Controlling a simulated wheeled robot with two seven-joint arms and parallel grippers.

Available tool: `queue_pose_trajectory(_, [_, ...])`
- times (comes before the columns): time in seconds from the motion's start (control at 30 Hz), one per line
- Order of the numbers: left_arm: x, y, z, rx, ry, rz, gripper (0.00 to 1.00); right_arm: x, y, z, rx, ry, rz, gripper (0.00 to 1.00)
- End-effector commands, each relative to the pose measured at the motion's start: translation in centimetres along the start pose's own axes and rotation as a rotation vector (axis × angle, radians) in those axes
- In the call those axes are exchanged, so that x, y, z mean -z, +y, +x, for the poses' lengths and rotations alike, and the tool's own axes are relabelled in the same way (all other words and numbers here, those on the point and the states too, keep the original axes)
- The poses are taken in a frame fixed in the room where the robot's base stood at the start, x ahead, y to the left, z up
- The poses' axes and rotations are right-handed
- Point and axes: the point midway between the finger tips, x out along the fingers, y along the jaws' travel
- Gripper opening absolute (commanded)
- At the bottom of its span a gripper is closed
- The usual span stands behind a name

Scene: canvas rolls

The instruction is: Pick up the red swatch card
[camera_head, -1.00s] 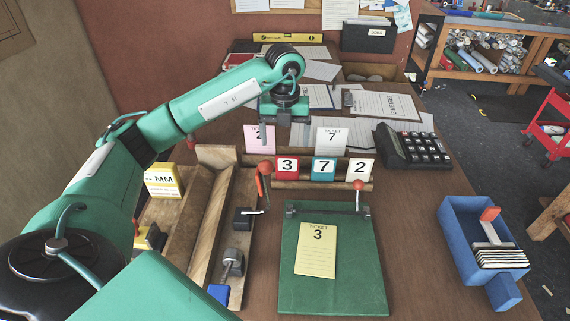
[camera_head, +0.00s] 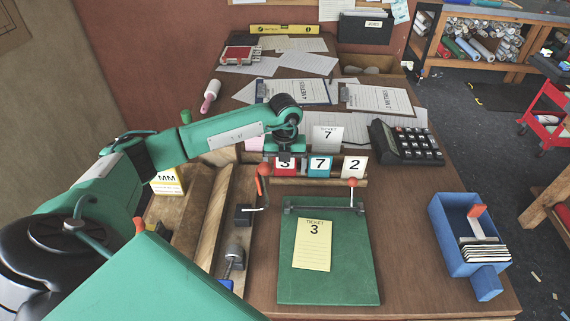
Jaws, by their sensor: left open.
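A red card marked 3 (camera_head: 285,169) stands upright at the left end of a row in a wooden rack (camera_head: 330,182). A teal card marked 7 (camera_head: 320,166) and a white card marked 2 (camera_head: 355,166) stand to its right. My left gripper (camera_head: 284,157) is open and points down at the red card's upper part, hiding its top edge. I cannot tell whether the fingers touch the card or straddle it. My right gripper is not in view.
A white ticket marked 7 (camera_head: 327,138) stands behind the row. A calculator (camera_head: 408,143) sits to the right. In front lies a green board (camera_head: 345,250) with a yellow ticket (camera_head: 312,245). A blue box (camera_head: 450,215) is at right. A red-and-white item (camera_head: 240,54) lies at the back.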

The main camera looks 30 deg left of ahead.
Motion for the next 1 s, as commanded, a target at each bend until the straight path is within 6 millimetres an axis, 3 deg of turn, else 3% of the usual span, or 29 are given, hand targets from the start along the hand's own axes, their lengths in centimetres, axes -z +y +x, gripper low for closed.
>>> queue_pose_trajectory(0.17, [0.0,0.0,0.1,0.0,0.0,0.0,0.85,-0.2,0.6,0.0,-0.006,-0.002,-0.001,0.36])
queue_pose_trajectory(0.4, [0.0,0.0,0.0,0.0,0.0,0.0,0.4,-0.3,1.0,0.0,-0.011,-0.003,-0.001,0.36])
queue_pose_trajectory(0.43, [0.0,0.0,0.0,0.0,0.0,-0.001,0.38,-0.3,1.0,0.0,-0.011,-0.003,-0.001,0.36])
queue_pose_trajectory(0.77, [0.0,0.0,-0.2,0.0,0.0,-0.001,0.38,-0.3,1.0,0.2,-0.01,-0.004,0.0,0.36])
queue_pose_trajectory(1.0, [-0.1,0.0,-2.5,0.002,-0.004,-0.001,0.38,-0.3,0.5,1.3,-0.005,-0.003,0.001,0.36])
